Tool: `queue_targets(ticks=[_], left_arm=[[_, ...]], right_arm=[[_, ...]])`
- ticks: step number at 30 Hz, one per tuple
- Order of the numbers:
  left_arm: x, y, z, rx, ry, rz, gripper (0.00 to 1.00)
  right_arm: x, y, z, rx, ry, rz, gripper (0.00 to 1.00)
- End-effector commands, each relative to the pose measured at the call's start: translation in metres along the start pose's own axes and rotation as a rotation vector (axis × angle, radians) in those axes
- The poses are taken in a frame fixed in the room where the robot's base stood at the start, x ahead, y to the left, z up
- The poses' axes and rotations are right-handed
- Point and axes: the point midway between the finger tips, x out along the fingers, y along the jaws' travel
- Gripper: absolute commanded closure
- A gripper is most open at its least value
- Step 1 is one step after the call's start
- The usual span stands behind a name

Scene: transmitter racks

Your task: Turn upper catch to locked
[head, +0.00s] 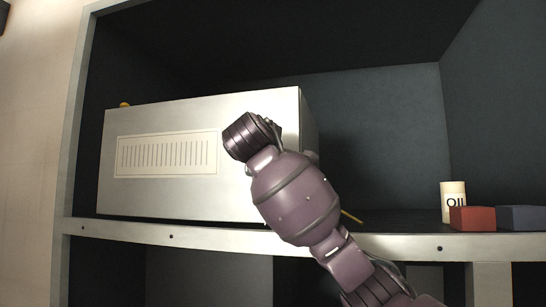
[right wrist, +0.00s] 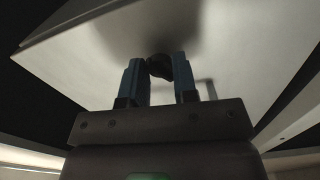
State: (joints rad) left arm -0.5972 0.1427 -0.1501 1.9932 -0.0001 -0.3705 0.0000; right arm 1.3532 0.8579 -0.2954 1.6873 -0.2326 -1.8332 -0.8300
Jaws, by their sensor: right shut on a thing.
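A pale metal cabinet (head: 250,190) with a slotted plate stands on a shelf in the head view. My right arm reaches in front of its right part and hides the right gripper's fingertips there. In the right wrist view my right gripper (right wrist: 158,76) has its two blue fingers on either side of a dark rounded knob (right wrist: 160,66) on the pale panel (right wrist: 240,45), and is shut on it. The knob appears to be the catch; its turned position cannot be told. My left gripper is in neither view.
A cream oil can (head: 453,188), a red block (head: 472,219) and a blue-grey block (head: 521,218) stand at the right of the shelf. A thin yellow rod (head: 352,216) lies beside the cabinet. The shelf's front edge (head: 400,245) runs below. The shelf's back right is clear.

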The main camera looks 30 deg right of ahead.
Motion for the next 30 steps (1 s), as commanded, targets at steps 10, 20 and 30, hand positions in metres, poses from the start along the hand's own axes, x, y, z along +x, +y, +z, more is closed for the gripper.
queue_targets(ticks=[10,20,30], left_arm=[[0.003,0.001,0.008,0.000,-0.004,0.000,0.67],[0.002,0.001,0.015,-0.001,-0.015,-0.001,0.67],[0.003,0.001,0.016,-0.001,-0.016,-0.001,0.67]], right_arm=[[0.000,-0.003,-0.001,0.323,0.002,-0.004,0.97],[0.000,-0.002,-0.001,0.559,0.001,-0.003,0.97],[0.000,-0.001,0.000,0.672,0.000,-0.001,0.95]])
